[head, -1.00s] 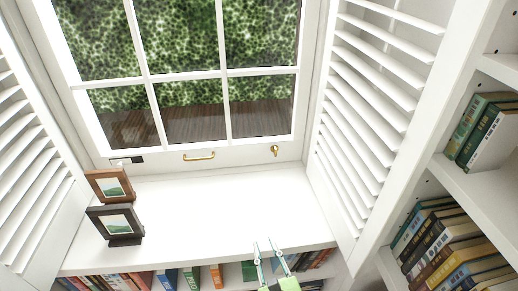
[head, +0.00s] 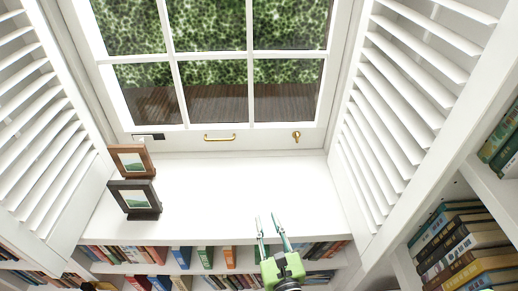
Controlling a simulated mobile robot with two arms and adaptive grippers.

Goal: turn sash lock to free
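The sash lock (head: 296,136) is a small brass fitting on the white bottom rail of the window, right of the brass pull handle (head: 220,138). It is small in view, and I cannot tell which way its lever is turned. My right gripper (head: 266,216) has a green body and two thin, pale fingers. It is open and empty, in front of the sill and well below the lock in the picture.
The white sill (head: 230,190) is mostly clear. Two picture frames, one brown (head: 132,160) and one dark (head: 135,198), stand at its left. Louvred shutters (head: 395,110) flank the window. Books (head: 205,257) fill shelves below the sill and at the right.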

